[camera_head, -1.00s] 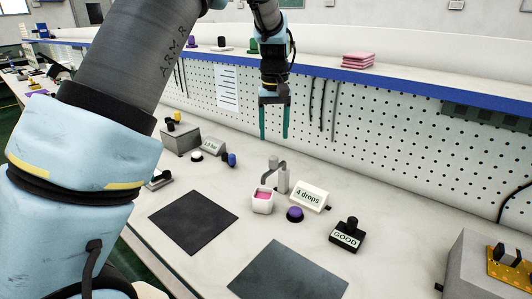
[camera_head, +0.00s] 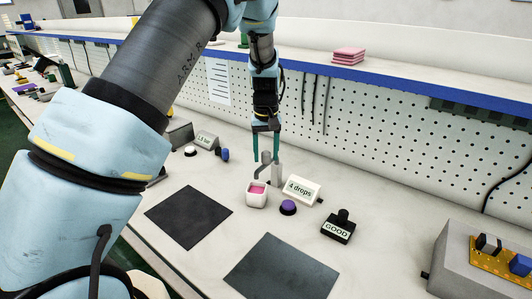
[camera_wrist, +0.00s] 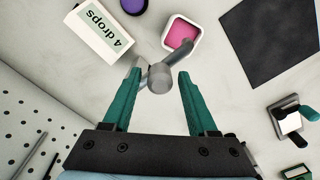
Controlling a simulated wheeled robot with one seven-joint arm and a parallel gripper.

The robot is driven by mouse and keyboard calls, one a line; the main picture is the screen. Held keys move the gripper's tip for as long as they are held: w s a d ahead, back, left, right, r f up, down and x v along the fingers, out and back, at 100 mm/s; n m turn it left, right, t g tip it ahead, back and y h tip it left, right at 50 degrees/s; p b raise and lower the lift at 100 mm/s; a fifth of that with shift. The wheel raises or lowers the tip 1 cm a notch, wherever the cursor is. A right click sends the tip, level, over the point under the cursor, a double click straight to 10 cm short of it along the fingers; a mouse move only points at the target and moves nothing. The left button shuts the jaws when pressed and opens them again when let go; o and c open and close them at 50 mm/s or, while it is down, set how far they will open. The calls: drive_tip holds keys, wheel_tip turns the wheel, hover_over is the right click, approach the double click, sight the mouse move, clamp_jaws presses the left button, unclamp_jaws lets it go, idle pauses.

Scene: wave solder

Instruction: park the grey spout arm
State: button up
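The grey spout arm (camera_head: 264,160) stands on its post on the bench, with its tip over a white cup (camera_head: 256,197) of pink liquid. In the wrist view the spout arm (camera_wrist: 176,57) reaches from its post up over the cup (camera_wrist: 182,36). My gripper (camera_head: 265,160) has come down over the top of the spout. Its two green fingers are apart, and in the wrist view my gripper (camera_wrist: 157,75) has the spout's rounded end between the fingertips, with a visible gap on the right. Whether a finger touches the spout is unclear.
A "4 drops" sign (camera_head: 301,190) and a purple button (camera_head: 288,207) stand right of the cup. A GOOD stamp (camera_head: 338,227) is further right. Two dark mats (camera_head: 188,217) lie in front. The pegboard wall (camera_head: 380,130) rises behind.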

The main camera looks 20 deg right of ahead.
clamp_jaws()
idle(1.2)
